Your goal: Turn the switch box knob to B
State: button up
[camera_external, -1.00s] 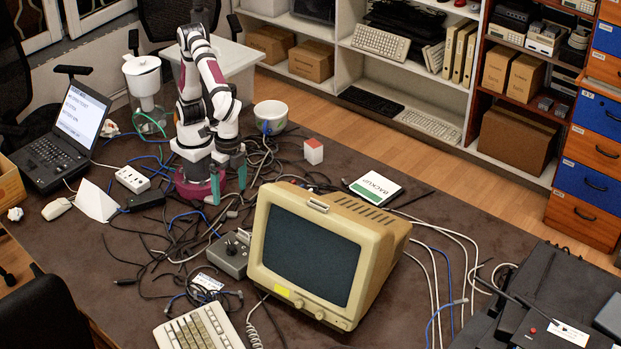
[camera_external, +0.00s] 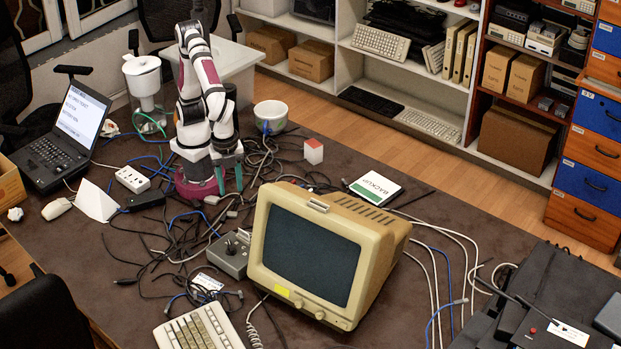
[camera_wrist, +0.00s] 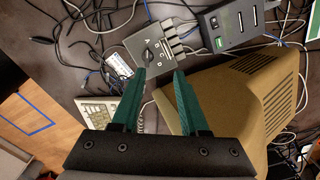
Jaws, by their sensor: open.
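The grey switch box (camera_external: 231,258) sits on the dark table just left of the beige monitor. Its dark knob (camera_external: 231,246) is on the top face; the knob's setting is too small to read. In the wrist view the box (camera_wrist: 137,43) lies ahead of my fingertips, with its knob (camera_wrist: 149,57) near the left fingertip in the picture. My gripper (camera_external: 229,187) has two green fingers pointing down, well behind the box in the external view. In the wrist view my gripper (camera_wrist: 160,72) is open, with nothing between its fingers, and apart from the knob.
The beige monitor (camera_external: 370,240) stands close to the box's right side. A keyboard (camera_external: 200,328) lies in front. Tangled cables (camera_external: 180,240) spread left of the box. A black device with ports (camera_wrist: 238,20) shows beyond the box in the wrist view.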

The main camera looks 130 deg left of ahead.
send_over(230, 245)
jog(key=f, duration=0.1)
notch_tip(230, 245, down, 16)
jog(key=shift+f, duration=0.1)
grip_shut()
dwell(0.3)
